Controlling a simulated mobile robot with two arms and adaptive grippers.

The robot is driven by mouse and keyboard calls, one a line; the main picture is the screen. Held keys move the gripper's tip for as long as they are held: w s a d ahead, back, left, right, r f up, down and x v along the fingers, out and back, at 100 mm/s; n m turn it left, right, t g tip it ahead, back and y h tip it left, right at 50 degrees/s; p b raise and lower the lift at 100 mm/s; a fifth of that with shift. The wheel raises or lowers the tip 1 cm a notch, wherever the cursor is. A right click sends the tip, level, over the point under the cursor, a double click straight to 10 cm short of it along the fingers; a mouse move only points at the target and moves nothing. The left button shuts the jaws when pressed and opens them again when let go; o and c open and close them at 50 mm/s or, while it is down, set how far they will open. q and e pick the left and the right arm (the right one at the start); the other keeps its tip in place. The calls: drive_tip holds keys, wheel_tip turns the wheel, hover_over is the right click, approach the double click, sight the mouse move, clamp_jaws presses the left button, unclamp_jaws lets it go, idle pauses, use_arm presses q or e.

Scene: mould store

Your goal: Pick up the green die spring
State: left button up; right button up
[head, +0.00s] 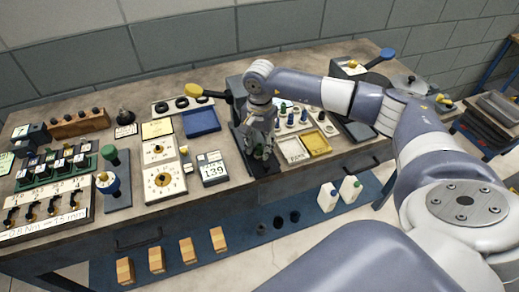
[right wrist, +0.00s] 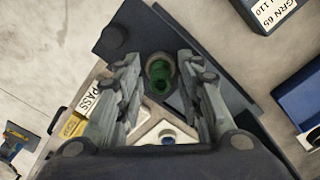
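The green die spring (right wrist: 160,76) shows in the right wrist view, seen nearly end-on in a round seat on a dark plate (right wrist: 128,36). My right gripper (right wrist: 158,66) is open, with one finger on each side of the spring and a gap visible on both sides. I cannot tell how far the fingertips are above the plate. In the head view my right gripper (head: 260,152) points down over the dark stand in the middle of the bench and hides the spring. My left gripper is not in view.
A blue tray (head: 201,123) and a display marked 139 (head: 213,168) lie left of the gripper. A yellow tray (head: 316,143), a white tray (head: 293,150) and several small coloured parts lie close on its right.

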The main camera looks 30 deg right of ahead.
sight(259, 144)
clamp_jaws()
drive_tip(key=shift+r, duration=0.1)
drive_tip(key=shift+w+r+b, duration=0.1)
drive_tip(key=shift+r+b, duration=0.25)
drive_tip(key=shift+r, duration=0.05)
wheel_tip(259, 144, up, 2)
drive_tip(key=shift+r+b, duration=0.25)
drive_tip(key=shift+b, duration=0.65)
drive_tip(key=s+a+r+b, duration=0.1)
drive_tip(key=s+a+r, duration=0.1)
drive_tip(key=s, duration=0.6)
drive_tip(key=s+a+r+b, duration=0.1)
drive_tip(key=s+r+b, duration=0.1)
drive_tip(key=s, duration=0.5)
drive_tip(key=shift+s+a+r, duration=0.3)
drive_tip(key=shift+s+a, duration=0.05)
drive_tip(key=shift+a, duration=0.05)
